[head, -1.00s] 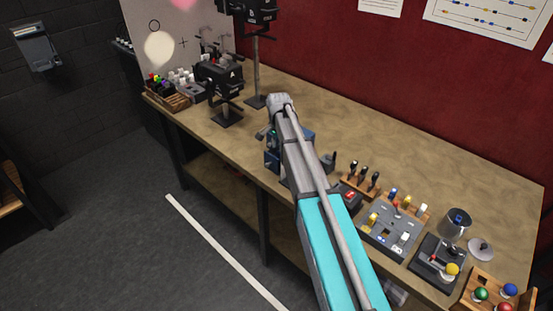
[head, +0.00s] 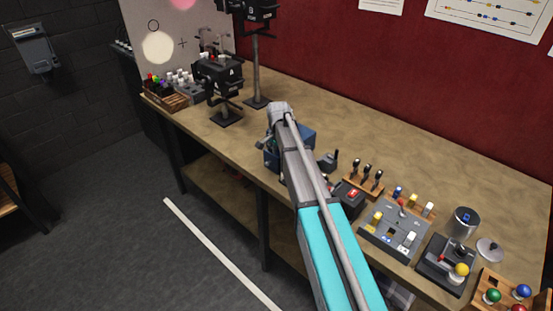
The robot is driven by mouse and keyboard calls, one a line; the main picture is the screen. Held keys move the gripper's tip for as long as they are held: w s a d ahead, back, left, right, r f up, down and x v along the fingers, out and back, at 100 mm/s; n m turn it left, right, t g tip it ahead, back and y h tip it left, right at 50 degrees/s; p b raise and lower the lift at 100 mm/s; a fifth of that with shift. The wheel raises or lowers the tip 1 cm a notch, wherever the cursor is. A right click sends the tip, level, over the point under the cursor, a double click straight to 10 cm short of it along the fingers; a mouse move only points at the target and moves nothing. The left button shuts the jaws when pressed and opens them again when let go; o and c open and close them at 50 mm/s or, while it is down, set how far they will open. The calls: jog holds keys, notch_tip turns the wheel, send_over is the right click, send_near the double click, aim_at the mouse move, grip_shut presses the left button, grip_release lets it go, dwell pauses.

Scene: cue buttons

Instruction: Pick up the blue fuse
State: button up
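A small fuse with a blue top (head: 397,192) stands upright at the left end of a wooden rack on the bench. A yellow-topped one (head: 413,200) and a white-topped one (head: 428,208) stand beside it. In front of the rack is a grey panel (head: 386,245) with a yellow piece, a white piece and a small blue spot. My arm reaches across the bench, well to the left of the fuses. My gripper (head: 264,144) is at its far end, mostly hidden behind the wrist and beside a blue box. Its fingers cannot be made out.
The blue box (head: 306,136) is partly behind my arm. A rack of black-handled tools (head: 366,178), a metal canister (head: 463,222), a joystick box (head: 445,264) and coloured balls (head: 493,296) crowd the right front. Black lamp stands (head: 219,78) are left. The rear bench is clear.

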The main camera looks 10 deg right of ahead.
dwell(0.4)
grip_shut()
jog(key=shift+r, duration=0.2)
notch_tip(320, 180, up, 2)
jog(key=p, duration=0.2)
jog(key=shift+r+p, duration=0.1)
jog(key=shift+p, duration=0.25)
jog(key=s+r+p, duration=1)
jog(key=s, duration=0.4)
jog(key=shift+d+r, duration=0.2)
jog(key=shift+d, duration=0.15)
